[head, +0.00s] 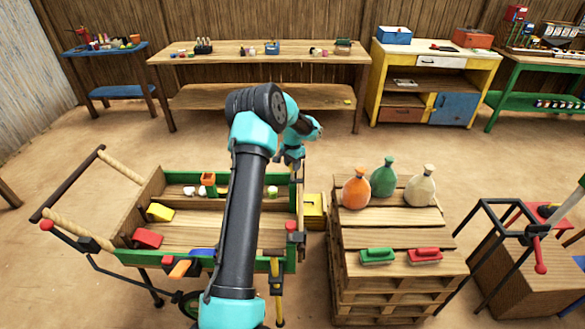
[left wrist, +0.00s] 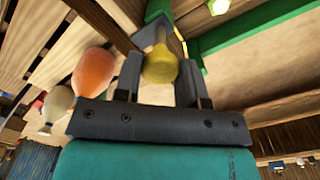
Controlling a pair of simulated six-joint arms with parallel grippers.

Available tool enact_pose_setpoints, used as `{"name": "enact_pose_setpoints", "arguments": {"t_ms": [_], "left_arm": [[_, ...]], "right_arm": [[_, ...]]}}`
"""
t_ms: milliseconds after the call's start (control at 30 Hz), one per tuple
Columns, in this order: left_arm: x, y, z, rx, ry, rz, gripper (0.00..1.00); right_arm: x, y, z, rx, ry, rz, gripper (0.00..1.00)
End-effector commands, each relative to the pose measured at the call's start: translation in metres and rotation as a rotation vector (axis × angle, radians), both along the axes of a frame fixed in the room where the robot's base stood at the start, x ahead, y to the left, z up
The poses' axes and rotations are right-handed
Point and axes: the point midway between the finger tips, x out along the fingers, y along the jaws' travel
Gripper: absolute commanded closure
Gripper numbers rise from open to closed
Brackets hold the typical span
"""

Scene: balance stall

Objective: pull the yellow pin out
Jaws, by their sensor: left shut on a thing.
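The yellow pin (left wrist: 160,66) has a rounded knob and shows between the two dark fingers of my left gripper (left wrist: 158,82) in the left wrist view. The fingers are shut on the knob. Its shaft runs up to a green corner post of the cart, and I cannot tell how deep it sits. In the head view my left gripper (head: 291,158) is at the far right corner of the wooden cart (head: 190,232), and the arm hides the pin there. My right gripper is not in view.
Right of the cart stands a crate stack (head: 395,235) with orange (head: 356,190), green (head: 384,178) and cream (head: 421,188) sacks and two brushes. A yellow box (head: 314,211) stands between. The cart holds colored blocks. Workbenches line the back; the sandy floor between is clear.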

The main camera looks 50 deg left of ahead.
Motion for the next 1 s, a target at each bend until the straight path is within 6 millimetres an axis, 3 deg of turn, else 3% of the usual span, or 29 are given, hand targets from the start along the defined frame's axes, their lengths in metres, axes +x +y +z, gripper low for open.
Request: {"name": "enact_pose_setpoints", "arguments": {"t_ms": [133,167,400,767,1000], "left_arm": [[0.001,0.001,0.006,0.004,-0.005,0.0,1.0],[0.001,0.001,0.006,0.004,-0.005,0.0,0.6],[0.001,0.001,0.004,0.003,-0.004,0.0,0.37],[0.001,0.001,0.008,0.003,-0.003,0.001,0.37],[0.001,0.001,0.037,0.004,-0.006,0.001,0.37]], "right_arm": [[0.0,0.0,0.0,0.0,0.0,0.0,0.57],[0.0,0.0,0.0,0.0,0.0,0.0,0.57],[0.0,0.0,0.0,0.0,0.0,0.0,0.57],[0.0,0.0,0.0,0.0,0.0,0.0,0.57],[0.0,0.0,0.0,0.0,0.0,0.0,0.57]]}}
